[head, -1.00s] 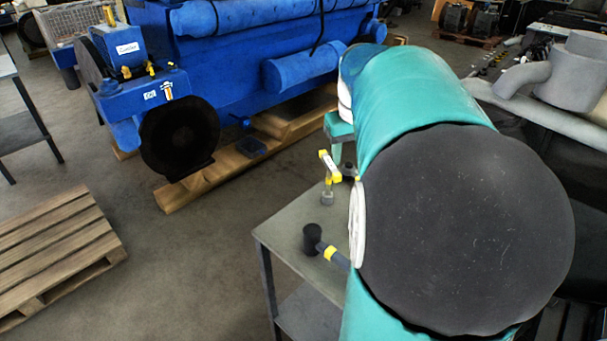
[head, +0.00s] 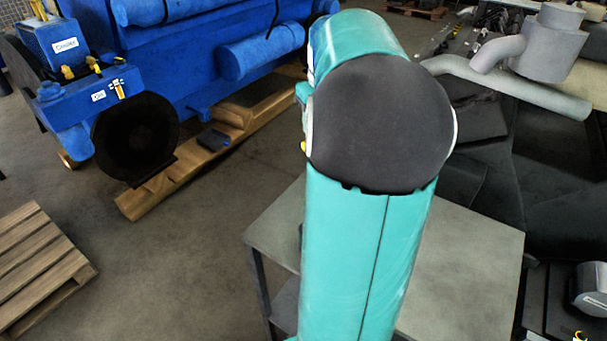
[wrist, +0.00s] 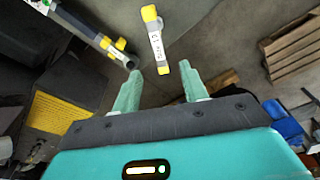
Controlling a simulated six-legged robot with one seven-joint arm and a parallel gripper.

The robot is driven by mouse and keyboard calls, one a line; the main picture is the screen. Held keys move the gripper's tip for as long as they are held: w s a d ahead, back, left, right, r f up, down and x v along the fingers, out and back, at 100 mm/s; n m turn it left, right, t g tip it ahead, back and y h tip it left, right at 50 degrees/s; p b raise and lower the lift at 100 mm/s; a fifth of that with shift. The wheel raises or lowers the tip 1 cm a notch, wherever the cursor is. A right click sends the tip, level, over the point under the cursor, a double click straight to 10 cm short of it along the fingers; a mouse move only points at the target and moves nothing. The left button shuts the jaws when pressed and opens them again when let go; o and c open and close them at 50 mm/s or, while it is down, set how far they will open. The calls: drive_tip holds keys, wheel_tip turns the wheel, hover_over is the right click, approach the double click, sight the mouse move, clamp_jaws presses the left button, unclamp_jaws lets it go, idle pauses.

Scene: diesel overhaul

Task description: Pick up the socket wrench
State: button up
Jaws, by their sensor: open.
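In the wrist view, a tool with a white labelled shaft and yellow ends (wrist: 156,42), which looks like the socket wrench, is ahead of my gripper (wrist: 160,88). It lies roughly in line with the gap between the fingertips, apart from them. My gripper is open and empty. A dark tool with yellow bands (wrist: 93,34) lies to its left. In the head view my arm hides the gripper and almost all of the tools.
The grey table (head: 465,265) stands under my arm. A blue engine (head: 225,60) rests on wooden beams at the back left. A wooden pallet (head: 40,265) is on the floor at left. Grey pipework (head: 530,60) is at the right. Open floor lies between pallet and table.

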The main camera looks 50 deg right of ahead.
drive_tip(key=f, duration=0.7)
drive_tip(key=shift+d+f, duration=0.3)
drive_tip(key=shift+d, duration=0.05)
drive_tip(key=shift+w+d+f, duration=0.1)
drive_tip(key=shift+w+f, duration=0.1)
drive_tip(key=shift+f, duration=0.8)
drive_tip(key=shift+w+d+f, duration=0.1)
drive_tip(key=shift+w+f, duration=0.15)
drive_tip(key=shift+f, duration=0.75)
drive_tip(key=shift+w+f, duration=0.2)
drive_tip(key=shift+f, duration=0.8)
drive_tip(key=shift+r, duration=0.1)
clamp_jaws()
